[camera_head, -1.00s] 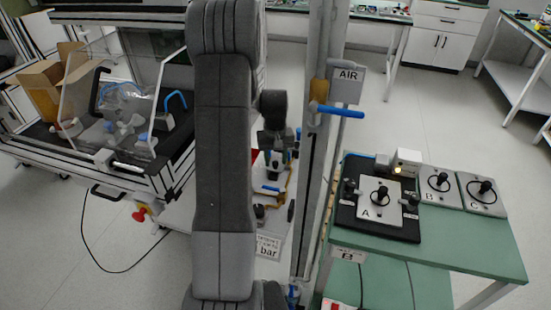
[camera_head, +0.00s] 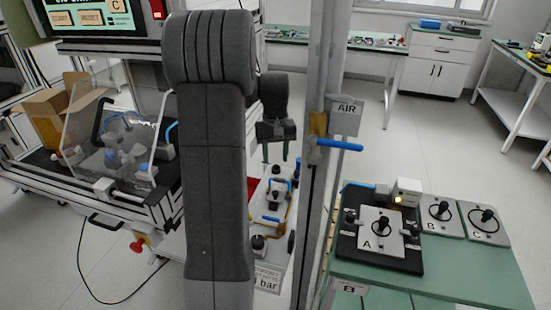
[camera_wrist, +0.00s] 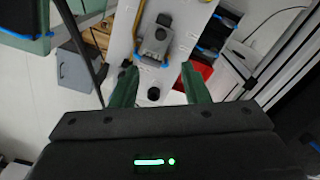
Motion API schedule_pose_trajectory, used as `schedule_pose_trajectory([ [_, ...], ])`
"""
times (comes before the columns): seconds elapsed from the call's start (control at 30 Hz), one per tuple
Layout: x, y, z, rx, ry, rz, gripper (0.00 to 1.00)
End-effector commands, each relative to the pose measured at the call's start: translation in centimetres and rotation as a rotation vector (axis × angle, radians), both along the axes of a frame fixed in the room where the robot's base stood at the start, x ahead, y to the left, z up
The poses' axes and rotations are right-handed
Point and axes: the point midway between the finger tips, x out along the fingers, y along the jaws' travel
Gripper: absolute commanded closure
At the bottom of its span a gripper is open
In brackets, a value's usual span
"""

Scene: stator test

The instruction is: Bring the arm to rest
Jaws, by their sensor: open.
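My gripper (camera_head: 277,160) hangs to the right of my large grey arm link in the head view. Its green fingers point down, above a white panel with fittings. The wrist view shows the two green fingers of my gripper (camera_wrist: 158,88) spread apart with nothing between them. Beyond the fingers lies the white panel (camera_wrist: 125,45) with a grey fitting (camera_wrist: 155,43) and a black knob (camera_wrist: 154,93). My arm link hides part of the bench in the head view.
A grey post with an AIR sign (camera_head: 345,115) and blue handle (camera_head: 338,144) stands close right of my gripper. A green table (camera_head: 470,278) holds panels A, B and C. A clear-covered station (camera_head: 118,140) stands at left. Open floor lies behind.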

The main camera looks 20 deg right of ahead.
Motion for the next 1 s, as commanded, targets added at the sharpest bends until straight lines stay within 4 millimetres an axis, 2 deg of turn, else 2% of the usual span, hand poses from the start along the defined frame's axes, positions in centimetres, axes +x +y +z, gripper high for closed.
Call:
schedule_pose_trajectory([
  [0.2, 0.0, 0.0, -0.2, 0.000, 0.000, 0.000, 0.58],
  [0.37, 0.0, 0.0, -1.5, 0.000, 0.002, 0.000, 0.58],
  [1.0, -0.1, 0.1, -13.6, 0.002, 0.005, 0.000, 0.58],
])
